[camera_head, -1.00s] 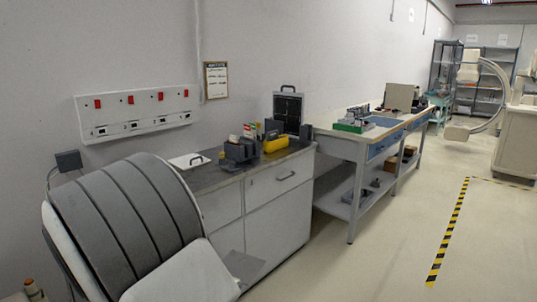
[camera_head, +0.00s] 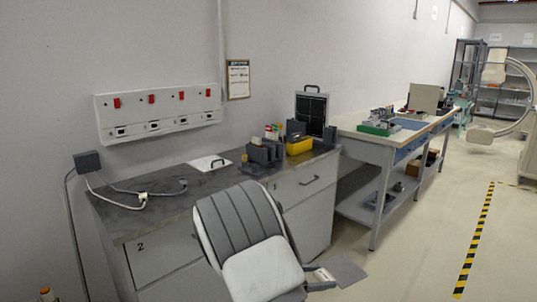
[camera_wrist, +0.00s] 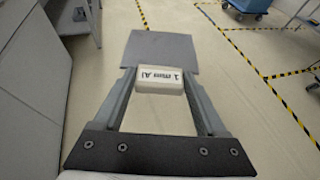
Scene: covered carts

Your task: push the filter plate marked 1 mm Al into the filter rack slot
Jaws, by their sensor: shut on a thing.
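My gripper (camera_wrist: 158,76) is shut on the pale handle block of the filter plate (camera_wrist: 160,47), and the block reads "1 mm Al". The grey square plate sticks out flat beyond the fingertips, above the floor. In the head view the plate (camera_head: 343,271) is in front of the cabinet, lower than the counter top, and my gripper (camera_head: 322,275) is partly hidden by my arm. A dark grey slotted holder (camera_head: 263,155), which looks like the filter rack, stands on the counter with coloured tabs behind it. It is well apart from the plate; its slots are too small to make out.
The grey counter (camera_head: 155,210) carries a white lidded panel (camera_head: 207,163), cables, a yellow box (camera_head: 299,146) and a dark upright panel (camera_head: 311,112). A workbench (camera_head: 352,134) with shelves stands to the right. The floor (camera_head: 425,245) at right is clear, with striped tape.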

